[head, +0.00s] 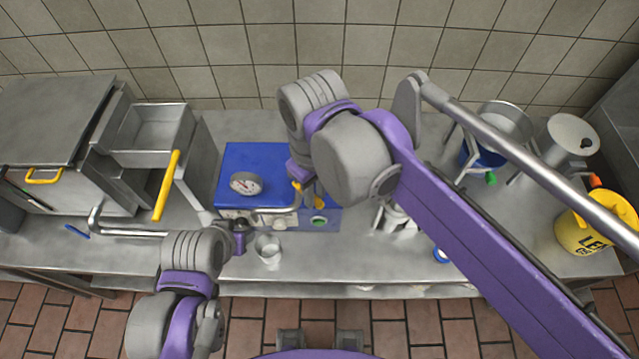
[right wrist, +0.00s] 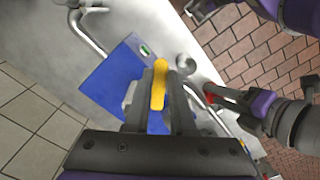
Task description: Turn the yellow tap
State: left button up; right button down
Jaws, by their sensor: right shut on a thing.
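The yellow tap (right wrist: 158,84) shows as a yellow handle in the right wrist view, over the edge of a blue-topped unit (right wrist: 112,82). My right gripper (right wrist: 160,92) is shut on it, a finger on each side. In the head view, my right arm hides most of the tap, and small yellow parts (head: 319,196) show below the wrist.
A small metal cup (head: 268,250) stands in front of the unit on the steel counter (head: 335,277). A yellow handle (head: 166,186) and a bent pipe (head: 130,233) are at the left. A yellow bucket (head: 578,235) and metal pots (head: 504,122) stand at the right.

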jog(key=shift+s+a+m, duration=0.2)
jog(key=shift+a+m, duration=0.2)
jog(key=shift+m, duration=0.65)
jog(key=shift+s+a+m, duration=0.25)
jog(key=shift+a+m, duration=0.15)
jog(key=shift+m, duration=0.6)
jog(key=shift+s+a+m, duration=0.2)
jog(key=shift+a+m, duration=0.2)
jog(key=shift+m, duration=0.65)
jog(key=c, duration=0.8)
grip_release()
jog(key=shift+o, duration=0.2)
notch_tip(320, 180, up, 11)
jog(key=shift+p, duration=0.35)
jog(key=shift+f, duration=0.15)
